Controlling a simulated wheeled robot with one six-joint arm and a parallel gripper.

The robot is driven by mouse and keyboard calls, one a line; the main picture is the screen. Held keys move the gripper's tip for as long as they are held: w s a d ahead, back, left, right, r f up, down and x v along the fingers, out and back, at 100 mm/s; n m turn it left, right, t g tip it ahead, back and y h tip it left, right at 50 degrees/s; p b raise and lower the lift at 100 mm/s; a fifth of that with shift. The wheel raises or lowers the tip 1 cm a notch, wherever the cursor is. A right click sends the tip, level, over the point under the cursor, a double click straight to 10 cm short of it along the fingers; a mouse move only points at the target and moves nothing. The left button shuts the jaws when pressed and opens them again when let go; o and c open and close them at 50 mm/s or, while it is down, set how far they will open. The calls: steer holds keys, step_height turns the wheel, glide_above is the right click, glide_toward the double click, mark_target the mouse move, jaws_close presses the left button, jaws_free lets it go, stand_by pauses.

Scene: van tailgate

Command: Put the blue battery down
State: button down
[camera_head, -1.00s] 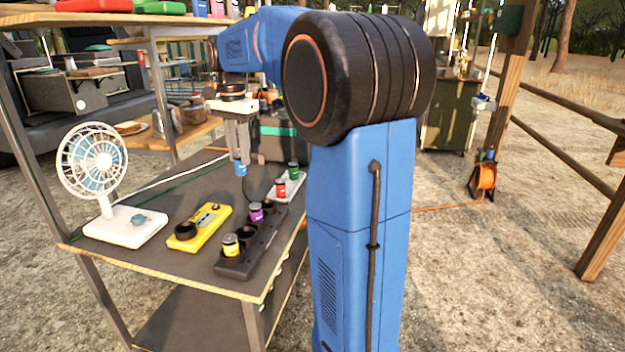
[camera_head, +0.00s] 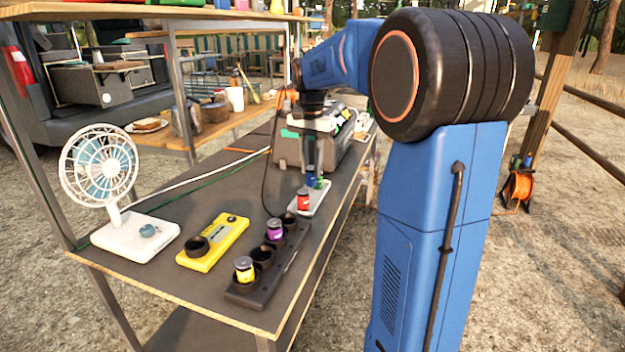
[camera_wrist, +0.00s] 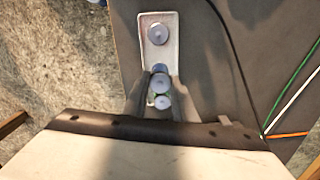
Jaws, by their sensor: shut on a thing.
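My gripper (camera_head: 312,160) points down at the far end of the bench, shut on the blue battery (camera_head: 311,180). The battery is upright at the white tray (camera_head: 318,202), close beside the green battery (camera_head: 319,183). I cannot tell whether its base touches the tray. The red battery (camera_head: 303,200) stands at the tray's near end. In the wrist view, the fingers of my gripper (camera_wrist: 161,92) close around round battery tops at one end of the tray (camera_wrist: 157,52); their colours are washed out. Another battery top (camera_wrist: 158,33) is at the other end.
A dark holder (camera_head: 262,284) with yellow (camera_head: 244,269) and purple (camera_head: 274,229) batteries stands in front. A yellow device (camera_head: 215,243) and a white fan (camera_head: 135,236) are to the left. A grey case (camera_head: 335,150) stands close behind my gripper. The bench's left middle is mostly clear.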

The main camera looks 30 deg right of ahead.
mark_target(311, 178)
steer(key=shift+a+f, duration=0.1)
steer(key=shift+f, duration=1.95)
steer(key=shift+f, duration=0.1)
steer(key=c, duration=1.4)
jaws_free()
steer(key=shift+c, duration=0.2)
step_height(311, 178, up, 12)
steer(key=shift+r, duration=0.1)
